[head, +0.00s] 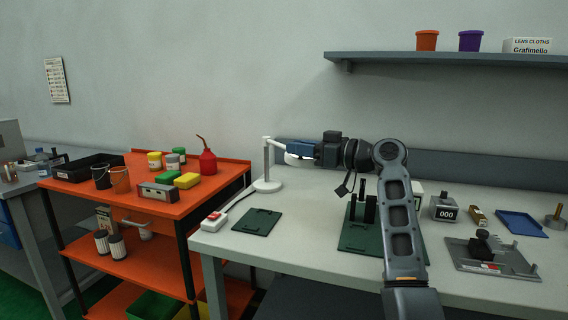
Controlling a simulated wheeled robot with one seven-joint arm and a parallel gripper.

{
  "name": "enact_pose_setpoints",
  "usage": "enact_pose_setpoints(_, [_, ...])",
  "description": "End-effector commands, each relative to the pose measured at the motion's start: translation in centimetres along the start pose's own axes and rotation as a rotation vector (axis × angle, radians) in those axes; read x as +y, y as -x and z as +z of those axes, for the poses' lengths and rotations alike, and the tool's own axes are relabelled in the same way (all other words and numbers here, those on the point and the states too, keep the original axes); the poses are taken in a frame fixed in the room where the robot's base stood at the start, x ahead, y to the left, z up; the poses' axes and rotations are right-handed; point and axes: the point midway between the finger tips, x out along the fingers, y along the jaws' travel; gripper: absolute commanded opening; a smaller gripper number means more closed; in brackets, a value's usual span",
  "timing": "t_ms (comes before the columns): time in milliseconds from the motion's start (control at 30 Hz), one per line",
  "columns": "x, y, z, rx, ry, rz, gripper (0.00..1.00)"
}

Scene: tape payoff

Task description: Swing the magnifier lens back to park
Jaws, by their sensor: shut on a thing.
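The white magnifier stands upright near the back left of the bench, on a round base (267,186) with a thin post (267,160). Its white lens head (292,159) shows in part, to the right of the post top. My gripper (291,150) reaches in from the right at the height of the post top. It is shut on the magnifier at the lens head. The fingertips are small here, and my gripper hides part of the lens. A dark green mat (257,222) lies on the bench in front of the base.
A red-and-white switch box (214,221) sits at the bench's left edge. A second green mat (358,238) lies under my arm. A counter reading 000 (444,208), a blue tray (522,224) and a grey fixture plate (492,258) stand right. An orange cart (150,205) stands left; a shelf (450,58) hangs above.

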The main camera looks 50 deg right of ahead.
Motion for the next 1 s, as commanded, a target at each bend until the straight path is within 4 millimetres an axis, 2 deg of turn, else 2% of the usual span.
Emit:
enact_pose_setpoints(100, [1.0, 0.8, 0.3, -0.001, -0.001, -0.039, 0.0])
enact_pose_setpoints(300, [1.8, 1.3, 0.2, -0.002, -0.003, -0.079, 0.0])
enact_pose_setpoints(733, [1.9, 1.4, 0.1, -0.004, -0.003, -0.087, 0.0])
enact_pose_setpoints(767, [1.9, 1.4, 0.1, -0.004, -0.004, -0.087, 0.26])
enact_pose_setpoints(1000, [1.9, 1.4, 0.1, -0.003, -0.003, -0.087, 0.47])
